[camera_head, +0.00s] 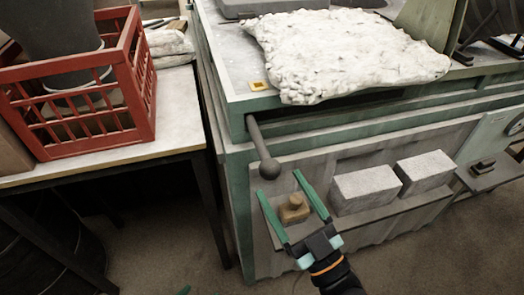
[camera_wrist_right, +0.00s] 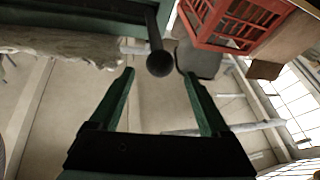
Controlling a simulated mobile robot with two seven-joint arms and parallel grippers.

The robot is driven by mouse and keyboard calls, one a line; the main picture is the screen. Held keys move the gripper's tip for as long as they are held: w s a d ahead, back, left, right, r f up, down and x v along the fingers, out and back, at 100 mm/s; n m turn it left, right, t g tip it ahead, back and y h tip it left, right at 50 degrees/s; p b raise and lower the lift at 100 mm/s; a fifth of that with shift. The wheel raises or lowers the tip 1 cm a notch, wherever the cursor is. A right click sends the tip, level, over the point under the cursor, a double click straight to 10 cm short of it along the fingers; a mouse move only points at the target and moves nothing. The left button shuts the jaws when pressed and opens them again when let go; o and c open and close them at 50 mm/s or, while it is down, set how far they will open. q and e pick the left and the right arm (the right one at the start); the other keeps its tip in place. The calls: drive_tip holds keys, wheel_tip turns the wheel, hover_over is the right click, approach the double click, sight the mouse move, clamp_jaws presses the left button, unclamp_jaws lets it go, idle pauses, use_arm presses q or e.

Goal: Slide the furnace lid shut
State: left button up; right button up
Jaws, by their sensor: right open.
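The green furnace (camera_head: 236,170) stands in the middle and right of the head view. A dark rod handle with a ball knob (camera_head: 269,168) sticks out from under its top edge at the front left corner. I cannot clearly tell the lid's edges under the white lumpy blanket on top. My right gripper (camera_head: 279,182) is open and empty, its fingertips close to the knob. In the right wrist view, the knob (camera_wrist_right: 160,63) appears between and just beyond the fingertips (camera_wrist_right: 160,74). Contact cannot be told. Only a small green tip at the head view's bottom edge may be my left gripper.
A white lumpy blanket (camera_head: 345,52) covers the furnace top. A front shelf holds two pale bricks (camera_head: 366,191) (camera_head: 425,171) and a small tan block (camera_head: 294,209) below my right fingers. A red crate (camera_head: 140,85) stands on the left table (camera_head: 120,152). A dark gap separates table and furnace.

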sight(261, 157)
drive_tip(key=x, duration=0.8)
drive_tip(key=shift+w+a, duration=0.1)
drive_tip(key=shift+w, duration=0.2)
drive_tip(key=shift+r, duration=0.1)
drive_tip(key=shift+c, duration=0.2)
clamp_jaws()
